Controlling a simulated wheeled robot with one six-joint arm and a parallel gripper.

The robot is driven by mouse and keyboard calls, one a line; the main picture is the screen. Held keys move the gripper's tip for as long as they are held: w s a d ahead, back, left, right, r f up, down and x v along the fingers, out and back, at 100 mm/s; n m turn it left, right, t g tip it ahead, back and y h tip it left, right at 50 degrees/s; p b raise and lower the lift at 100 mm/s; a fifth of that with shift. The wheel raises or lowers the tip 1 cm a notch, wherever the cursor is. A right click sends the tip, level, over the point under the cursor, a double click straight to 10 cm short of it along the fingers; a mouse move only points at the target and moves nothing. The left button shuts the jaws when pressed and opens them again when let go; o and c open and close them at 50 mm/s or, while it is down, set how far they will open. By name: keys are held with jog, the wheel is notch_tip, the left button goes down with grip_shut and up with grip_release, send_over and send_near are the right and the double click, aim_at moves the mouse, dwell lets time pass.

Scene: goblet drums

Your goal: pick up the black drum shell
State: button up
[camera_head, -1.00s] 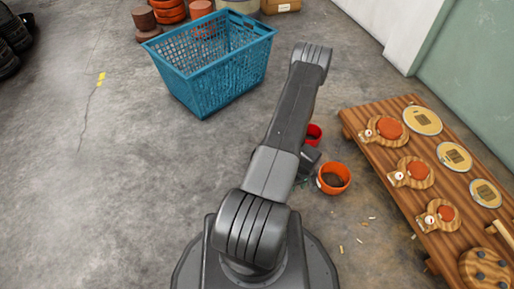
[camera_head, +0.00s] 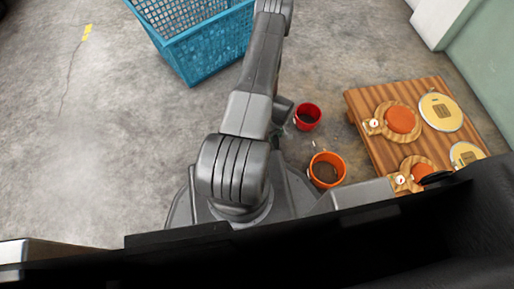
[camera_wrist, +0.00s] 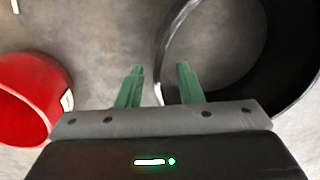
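In the wrist view, the black drum shell (camera_wrist: 292,62) fills the right side, cut off by the picture's edge. It is round and hollow with a shiny rim, and grey floor shows through its opening. My gripper (camera_wrist: 160,70) is open, its two green fingers apart. The left edge of the shell's rim runs between the fingertips in the picture, with the right finger over the opening. I cannot tell whether either finger touches it. I cannot pick out the shell in the head view, where my arm and dark shapes hide part of the floor.
A red pot (camera_wrist: 34,95) is left of the fingers; it also shows in the head view (camera_head: 307,117). An orange pot (camera_head: 327,170) stands nearby. A blue basket (camera_head: 205,48) is behind, a wooden table (camera_head: 362,118) at right. Open floor lies at left.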

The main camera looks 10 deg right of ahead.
aim_at(273, 145)
jog(key=f, duration=0.1)
jog(key=f+b, duration=0.1)
jog(key=f, duration=0.1)
jog(key=f+b, duration=0.1)
jog(key=f, duration=0.1)
jog(key=shift+a+f, duration=0.15)
jog(key=shift+a, duration=0.1)
grip_shut()
